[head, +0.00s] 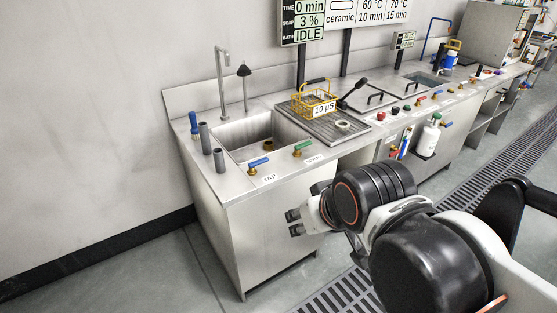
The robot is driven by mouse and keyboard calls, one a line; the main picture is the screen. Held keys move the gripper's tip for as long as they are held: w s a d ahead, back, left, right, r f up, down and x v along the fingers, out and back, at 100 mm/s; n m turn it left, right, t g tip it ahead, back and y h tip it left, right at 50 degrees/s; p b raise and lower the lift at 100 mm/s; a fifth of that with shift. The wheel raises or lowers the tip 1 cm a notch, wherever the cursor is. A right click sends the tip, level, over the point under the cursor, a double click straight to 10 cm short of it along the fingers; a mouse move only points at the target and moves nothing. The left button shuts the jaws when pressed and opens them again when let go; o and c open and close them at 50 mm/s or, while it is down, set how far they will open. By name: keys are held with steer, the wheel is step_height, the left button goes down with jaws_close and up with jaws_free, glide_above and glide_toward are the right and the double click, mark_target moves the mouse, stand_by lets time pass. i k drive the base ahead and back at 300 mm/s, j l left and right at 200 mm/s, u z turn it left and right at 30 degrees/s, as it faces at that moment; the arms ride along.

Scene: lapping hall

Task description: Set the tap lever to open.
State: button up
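The tap lever (259,162) is a blue handle on a brass body. It sits on the front rim of the steel counter, behind a label reading TAP (269,179). Its handle points to the upper right in the head view; whether that is open or shut I cannot tell. My gripper (293,222) is in front of the counter, below and right of the lever, apart from it. Its two dark fingertips stand apart and nothing shows between them. The sink (240,133) lies behind the lever, under a tall spout (222,80). No water is visible from the spout.
A green-handled valve (303,147) stands close right of the tap lever. Grey upright cylinders (219,160) and a blue-handled brush (194,125) stand left of the sink. A yellow wire basket (300,103) rests on the drainer to the right. Floor left of the counter is clear.

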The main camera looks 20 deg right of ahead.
mark_target(252, 166)
steer(key=i+l+u, duration=0.45)
steer(key=i+l, duration=0.55)
